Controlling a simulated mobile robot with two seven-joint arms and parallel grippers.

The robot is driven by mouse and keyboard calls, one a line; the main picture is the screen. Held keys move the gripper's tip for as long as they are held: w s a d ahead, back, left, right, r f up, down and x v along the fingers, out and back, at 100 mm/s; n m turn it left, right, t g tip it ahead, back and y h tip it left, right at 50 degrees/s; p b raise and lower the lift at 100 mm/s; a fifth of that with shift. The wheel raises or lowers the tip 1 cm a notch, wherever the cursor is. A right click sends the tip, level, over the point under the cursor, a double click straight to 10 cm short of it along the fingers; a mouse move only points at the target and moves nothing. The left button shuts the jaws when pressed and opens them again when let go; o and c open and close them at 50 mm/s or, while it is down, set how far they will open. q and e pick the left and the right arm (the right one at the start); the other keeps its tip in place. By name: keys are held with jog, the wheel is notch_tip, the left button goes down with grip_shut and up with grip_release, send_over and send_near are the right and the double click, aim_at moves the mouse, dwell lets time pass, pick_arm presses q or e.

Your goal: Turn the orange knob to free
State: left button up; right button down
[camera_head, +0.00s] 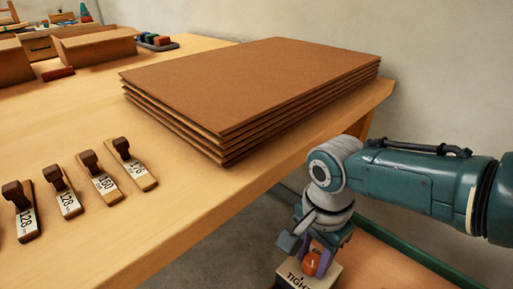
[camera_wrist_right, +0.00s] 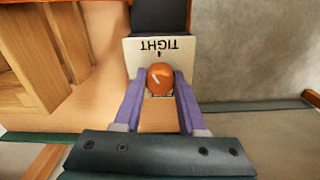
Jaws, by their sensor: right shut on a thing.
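The orange knob (camera_head: 312,263) sits on a pale block with a plate marked TIGHT (camera_head: 296,277), at the bottom of the head view. The knob also shows in the right wrist view (camera_wrist_right: 160,79), between the purple fingers, with the TIGHT label (camera_wrist_right: 160,45) upside down beyond it. My right gripper (camera_wrist_right: 160,84) is shut on the knob, one finger on each side. It also shows in the head view (camera_head: 314,258), reaching down beyond the table edge. The knob's lower part and some of the plate are hidden by the gripper. My left gripper is not in view.
A stack of brown boards (camera_head: 250,90) lies on the wooden table (camera_head: 200,215) left of my right arm. Several numbered tags with dark knobs, one marked 160 (camera_head: 101,180), lie at the left. Brown boxes (camera_head: 95,47) stand at the back left.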

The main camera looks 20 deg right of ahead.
jog(key=n, duration=0.3)
jog(key=shift+a+n, duration=0.1)
jog(key=shift+n, duration=0.3)
jog(key=n, duration=0.4)
jog(key=shift+n+p, duration=0.3)
jog(key=shift+p, duration=0.1)
jog(key=n, duration=1.2)
jog(key=shift+n, duration=0.3)
jog(key=n, duration=0.3)
jog(key=shift+d+n, duration=0.2)
jog(key=shift+n, duration=0.2)
jog(key=n, duration=0.4)
jog(key=shift+n+b, duration=0.3)
jog(key=shift+n, duration=0.4)
